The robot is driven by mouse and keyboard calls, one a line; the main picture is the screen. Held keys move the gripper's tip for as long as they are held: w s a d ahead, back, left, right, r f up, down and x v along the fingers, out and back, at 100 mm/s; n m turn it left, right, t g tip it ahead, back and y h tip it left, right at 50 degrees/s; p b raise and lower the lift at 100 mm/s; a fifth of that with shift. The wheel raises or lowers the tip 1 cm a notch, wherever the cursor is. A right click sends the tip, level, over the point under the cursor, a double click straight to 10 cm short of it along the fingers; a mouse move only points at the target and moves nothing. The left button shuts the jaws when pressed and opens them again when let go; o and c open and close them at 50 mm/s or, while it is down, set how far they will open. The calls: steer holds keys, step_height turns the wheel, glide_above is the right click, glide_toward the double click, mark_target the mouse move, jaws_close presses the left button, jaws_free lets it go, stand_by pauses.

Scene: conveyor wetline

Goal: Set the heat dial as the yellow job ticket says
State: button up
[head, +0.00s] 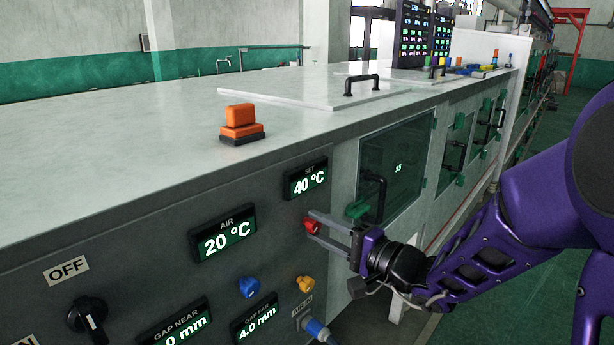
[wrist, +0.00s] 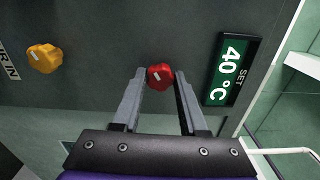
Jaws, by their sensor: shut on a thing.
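The red dial (head: 311,226) sits on the dark front panel, below a SET display (head: 306,179) that reads 40 °C. My gripper (head: 330,226) is at the dial with its two fingers on either side of it, shut on it. In the wrist view the red dial (wrist: 160,77) shows between the fingertips, with a pale mark on its face. The SET display (wrist: 231,70) appears sideways at right there. An AIR display (head: 223,234) reads 20 °C. I see no yellow job ticket in either view.
A blue knob (head: 249,287) and a yellow knob (head: 305,284) sit below the dial; the yellow knob also shows in the wrist view (wrist: 45,58). A black OFF switch (head: 88,315) is at lower left. An orange button block (head: 240,122) stands on the machine top. A glass door with handle (head: 373,197) is right.

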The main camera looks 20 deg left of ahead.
steer(key=shift+m+p, duration=0.4)
steer(key=shift+m, duration=0.9)
steer(key=shift+m, duration=0.8)
steer(key=o, duration=0.9)
steer(key=shift+d, duration=0.15)
steer(key=v, duration=0.5)
steer(key=shift+s+d, duration=0.2)
steer(key=shift+d, duration=0.15)
